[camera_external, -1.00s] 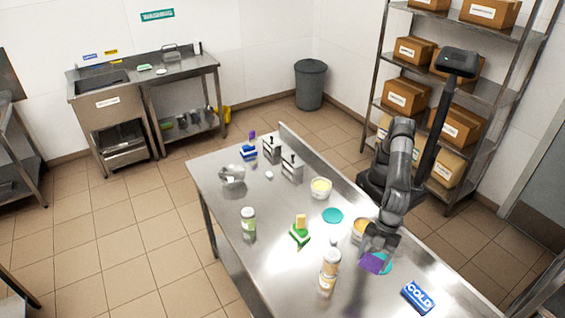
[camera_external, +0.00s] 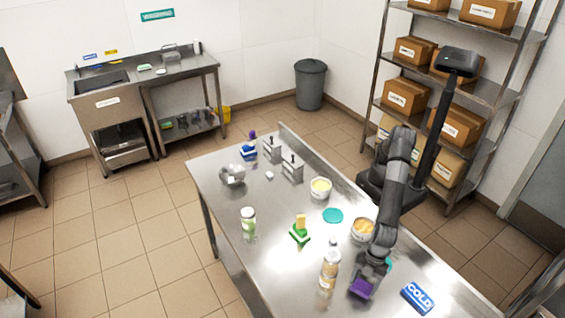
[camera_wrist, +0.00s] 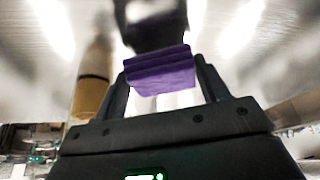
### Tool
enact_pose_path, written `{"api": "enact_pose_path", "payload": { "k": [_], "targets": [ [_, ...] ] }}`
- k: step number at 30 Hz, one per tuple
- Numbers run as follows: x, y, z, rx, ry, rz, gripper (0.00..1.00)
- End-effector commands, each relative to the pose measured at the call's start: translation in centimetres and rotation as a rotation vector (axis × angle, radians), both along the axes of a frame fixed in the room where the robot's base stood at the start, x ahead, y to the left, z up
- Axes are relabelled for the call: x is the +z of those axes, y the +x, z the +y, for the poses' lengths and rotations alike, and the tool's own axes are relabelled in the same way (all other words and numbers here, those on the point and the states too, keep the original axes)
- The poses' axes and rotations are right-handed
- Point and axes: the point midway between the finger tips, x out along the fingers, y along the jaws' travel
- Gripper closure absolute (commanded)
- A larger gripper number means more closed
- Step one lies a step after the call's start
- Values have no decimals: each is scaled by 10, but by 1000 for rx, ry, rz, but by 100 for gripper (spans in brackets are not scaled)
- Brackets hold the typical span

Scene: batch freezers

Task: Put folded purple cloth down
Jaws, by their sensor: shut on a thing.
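The folded purple cloth (camera_external: 362,287) is held in my gripper (camera_external: 366,277) over the near right part of the steel table (camera_external: 275,270). In the wrist view the purple cloth (camera_wrist: 160,72) sits between the two fingers of my gripper (camera_wrist: 160,85), which is shut on it. I cannot tell how high the cloth is above the table top.
A bottle with an orange-yellow base (camera_external: 329,270) stands close to the left of the cloth. A blue COLD pack (camera_external: 418,298) lies to the right. A tub with orange contents (camera_external: 363,230) and a teal disc (camera_external: 333,215) are farther back. A green-and-yellow item (camera_external: 300,232) is farther left.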

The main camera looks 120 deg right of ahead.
Motion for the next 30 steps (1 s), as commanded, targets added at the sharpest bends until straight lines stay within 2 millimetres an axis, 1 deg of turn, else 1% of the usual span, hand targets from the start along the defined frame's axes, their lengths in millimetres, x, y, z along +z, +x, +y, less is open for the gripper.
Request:
{"api": "enact_pose_path", "payload": {
  "k": [1,3,14,15,22,30],
  "targets": [
    [-9,0,0,0,0,1,55],
    [-15,0,0,0,0,0,55],
    [-19,0,0,0,1,-1,55],
    [-19,0,0,0,2,-1,30],
    [-18,0,0,0,1,-1,11],
    [-17,0,0,0,2,-1,11]
  ]
}}
